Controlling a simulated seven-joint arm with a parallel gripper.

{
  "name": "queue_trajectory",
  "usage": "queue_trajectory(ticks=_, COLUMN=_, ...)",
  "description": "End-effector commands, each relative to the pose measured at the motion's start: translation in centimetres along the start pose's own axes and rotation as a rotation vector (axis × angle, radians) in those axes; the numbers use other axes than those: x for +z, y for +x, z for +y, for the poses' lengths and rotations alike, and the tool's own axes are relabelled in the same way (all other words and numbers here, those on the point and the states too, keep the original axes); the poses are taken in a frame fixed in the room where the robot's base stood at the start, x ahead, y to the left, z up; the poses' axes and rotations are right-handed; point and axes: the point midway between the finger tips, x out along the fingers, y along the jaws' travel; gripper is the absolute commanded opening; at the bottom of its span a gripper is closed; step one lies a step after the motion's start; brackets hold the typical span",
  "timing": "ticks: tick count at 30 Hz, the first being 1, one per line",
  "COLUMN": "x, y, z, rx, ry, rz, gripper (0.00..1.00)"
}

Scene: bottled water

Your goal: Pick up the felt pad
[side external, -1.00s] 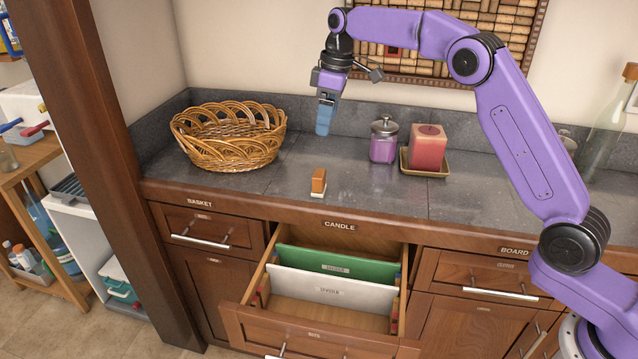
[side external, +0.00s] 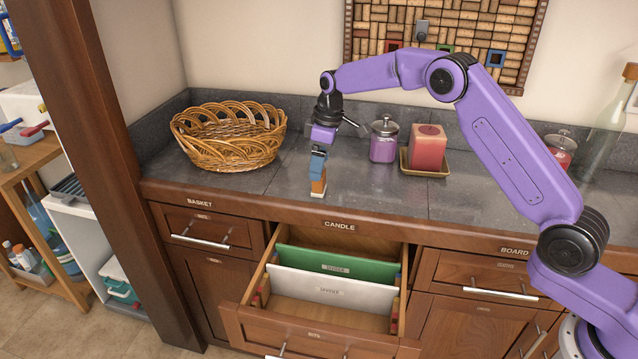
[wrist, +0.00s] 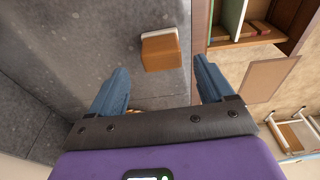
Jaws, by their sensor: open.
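The felt pad appears to be the small block with an orange-brown body and a white face, standing on the grey counter near its front edge. It shows in the side external view (side external: 319,187) and, between and beyond my fingers, in the wrist view (wrist: 161,53). My gripper (side external: 317,172) points down right at the block, its blue fingers partly covering the block's upper part in the side external view. In the wrist view my gripper (wrist: 160,67) is open with nothing between its fingertips. Contact with the block cannot be told.
A wicker basket (side external: 222,150) stands to the left on the counter. A lidded purple jar (side external: 384,148) and a red candle (side external: 428,148) on a dish (side external: 424,172) stand to the right. Below the counter, a drawer (side external: 310,338) with green and white dividers is pulled open.

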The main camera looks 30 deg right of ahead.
Motion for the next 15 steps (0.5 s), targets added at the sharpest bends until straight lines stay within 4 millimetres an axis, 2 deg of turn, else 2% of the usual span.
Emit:
queue_trajectory(ticks=9, x=0.6, y=4.0, z=-0.3, rx=-0.002, ry=0.001, rz=-0.002, gripper=0.81)
queue_trajectory(ticks=15, x=0.6, y=5.0, z=-0.3, rx=0.0, ry=0.001, rz=0.0, gripper=0.81)
